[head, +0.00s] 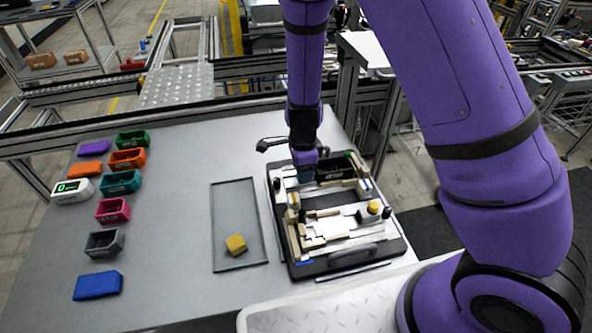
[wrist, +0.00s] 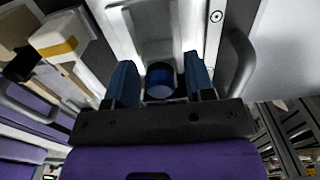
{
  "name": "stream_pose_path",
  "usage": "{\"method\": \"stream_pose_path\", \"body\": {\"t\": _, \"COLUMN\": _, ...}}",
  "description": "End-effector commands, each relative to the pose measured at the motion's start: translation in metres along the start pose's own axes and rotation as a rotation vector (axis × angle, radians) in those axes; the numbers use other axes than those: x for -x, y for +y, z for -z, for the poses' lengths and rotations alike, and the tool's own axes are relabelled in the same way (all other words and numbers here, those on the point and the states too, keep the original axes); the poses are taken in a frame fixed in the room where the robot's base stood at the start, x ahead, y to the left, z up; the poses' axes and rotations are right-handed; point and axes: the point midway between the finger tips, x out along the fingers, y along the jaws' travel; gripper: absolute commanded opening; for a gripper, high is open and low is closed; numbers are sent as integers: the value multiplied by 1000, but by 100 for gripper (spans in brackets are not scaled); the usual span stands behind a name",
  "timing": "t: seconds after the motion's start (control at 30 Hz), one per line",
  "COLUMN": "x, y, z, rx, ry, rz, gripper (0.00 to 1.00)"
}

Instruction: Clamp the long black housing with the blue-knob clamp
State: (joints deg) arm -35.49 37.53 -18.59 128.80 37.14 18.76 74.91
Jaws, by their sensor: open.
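The long black housing (head: 335,172) lies in the back part of the pallet fixture (head: 352,258) in the head view, just right of my gripper (head: 306,174). In the wrist view a round dark-blue knob (wrist: 160,82) sits between the two blue fingers of my gripper (wrist: 160,72). The fingers are open, with a gap showing on each side of the knob. I cannot tell how far the fingertips reach down around it. In the head view the knob is not clearly visible behind my gripper.
A yellow knob (head: 374,207) stands on the fixture's right side. Several coloured housings, such as a teal one (head: 120,183), stand farther left. The table between them and the tray is clear.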

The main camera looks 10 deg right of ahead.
Motion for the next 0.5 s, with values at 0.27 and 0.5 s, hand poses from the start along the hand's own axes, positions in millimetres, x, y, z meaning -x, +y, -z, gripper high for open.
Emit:
{"method": "stream_pose_path", "body": {"t": 0.27, "x": 19, "y": 0, "z": 0, "rx": 1, "ry": 0, "rz": 2, "gripper": 49}}
{"method": "stream_pose_path", "body": {"t": 0.5, "x": 35, "y": 0, "z": 0, "rx": 1, "ry": 0, "rz": 2, "gripper": 49}}
